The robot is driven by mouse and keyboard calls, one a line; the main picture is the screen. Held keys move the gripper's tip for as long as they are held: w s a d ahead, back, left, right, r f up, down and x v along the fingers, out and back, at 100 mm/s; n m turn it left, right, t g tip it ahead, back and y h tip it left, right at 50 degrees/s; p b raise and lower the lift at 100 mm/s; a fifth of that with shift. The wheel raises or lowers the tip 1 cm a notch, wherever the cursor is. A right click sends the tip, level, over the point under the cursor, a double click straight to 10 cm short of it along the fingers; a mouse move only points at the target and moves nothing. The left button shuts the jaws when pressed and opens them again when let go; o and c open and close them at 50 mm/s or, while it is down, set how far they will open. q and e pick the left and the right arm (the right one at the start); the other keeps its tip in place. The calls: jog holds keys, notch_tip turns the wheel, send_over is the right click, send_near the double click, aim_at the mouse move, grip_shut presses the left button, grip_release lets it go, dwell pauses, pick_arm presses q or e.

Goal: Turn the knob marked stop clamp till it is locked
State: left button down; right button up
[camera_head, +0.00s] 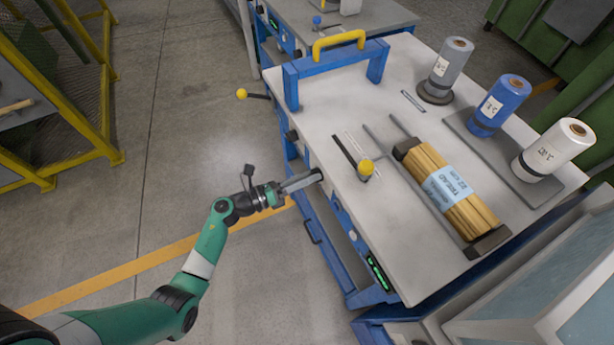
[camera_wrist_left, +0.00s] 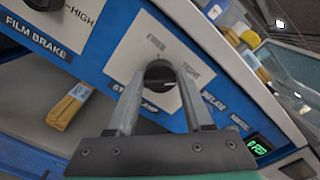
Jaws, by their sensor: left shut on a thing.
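The stop clamp knob is a round black knob (camera_wrist_left: 159,74) on a pale plate on the machine's blue front panel. The plate has small words that seem to read free and tight, and its name label is partly hidden behind a finger. In the head view the knob (camera_head: 318,174) shows as a dark spot at the table's front side. My left gripper (camera_head: 303,182) reaches it from the left, and in the wrist view its two fingers (camera_wrist_left: 160,88) are closed on either side of the knob. The knob's pointer is hard to make out. My right gripper is not in view.
The film brake label (camera_wrist_left: 36,38) and its black knob (camera_wrist_left: 43,4) are left of the plate. A green display (camera_wrist_left: 258,148) is to the right. On the table are a yellow-knobbed lever (camera_head: 366,168), a wrapped wood bundle (camera_head: 450,190) and film rolls (camera_head: 498,104). Floor left of the table is clear.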

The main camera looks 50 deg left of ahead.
pick_arm(q)
jog(key=shift+c, duration=1.5)
grip_release()
jog(key=shift+s, duration=0.1)
jog(key=p+v, duration=0.3)
jog(key=v, duration=0.8)
jog(key=shift+s, duration=0.2)
